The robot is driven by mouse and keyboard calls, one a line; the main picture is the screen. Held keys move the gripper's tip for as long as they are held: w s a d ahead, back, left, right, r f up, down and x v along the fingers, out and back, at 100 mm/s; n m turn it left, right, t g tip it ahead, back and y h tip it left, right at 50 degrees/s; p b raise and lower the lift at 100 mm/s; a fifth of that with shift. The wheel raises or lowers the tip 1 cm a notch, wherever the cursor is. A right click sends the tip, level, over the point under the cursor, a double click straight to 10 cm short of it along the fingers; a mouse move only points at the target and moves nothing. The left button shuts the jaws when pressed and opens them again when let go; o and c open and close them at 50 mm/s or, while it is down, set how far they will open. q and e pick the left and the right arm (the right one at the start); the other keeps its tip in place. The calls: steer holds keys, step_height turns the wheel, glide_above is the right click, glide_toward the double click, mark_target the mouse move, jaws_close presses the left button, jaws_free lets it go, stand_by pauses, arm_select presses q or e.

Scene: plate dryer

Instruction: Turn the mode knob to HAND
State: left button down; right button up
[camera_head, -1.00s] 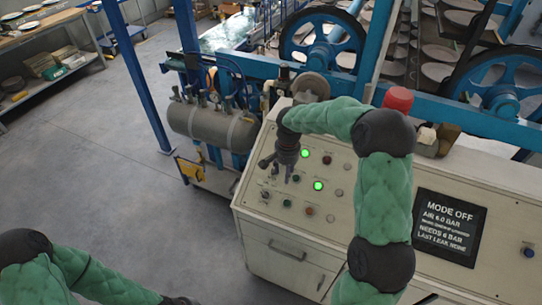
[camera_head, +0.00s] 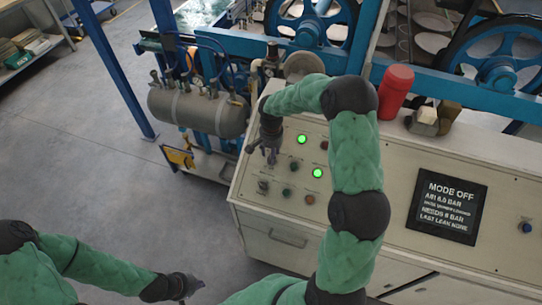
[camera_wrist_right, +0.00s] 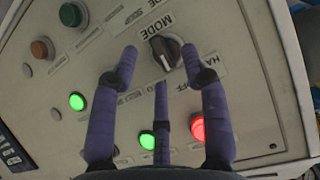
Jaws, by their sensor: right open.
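The mode knob (camera_wrist_right: 170,52) is dark with a lighter pointer bar, beside the MODE label on the pale control panel (camera_head: 272,208). A partly covered label starting HA and an OFF label lie on its right and lower right in the right wrist view. My right gripper (camera_head: 266,157) is over the left part of the panel. In the wrist view its fingers (camera_wrist_right: 160,50) are spread and empty, with two tips on either side of the knob; contact cannot be told. A third finger points toward the knob from below. My left gripper (camera_head: 188,288) is low, off the panel; its fingers are unclear.
A black display (camera_head: 447,205) reads MODE OFF. Green lamps (camera_head: 302,139) and a lit red lamp (camera_wrist_right: 198,128) are near my right fingers. A red cylinder (camera_head: 395,88) stands on the cabinet's back edge. A grey tank (camera_head: 198,112) is left.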

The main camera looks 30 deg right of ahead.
steer(key=shift+f, duration=1)
jaws_close()
steer(key=shift+s, duration=0.1)
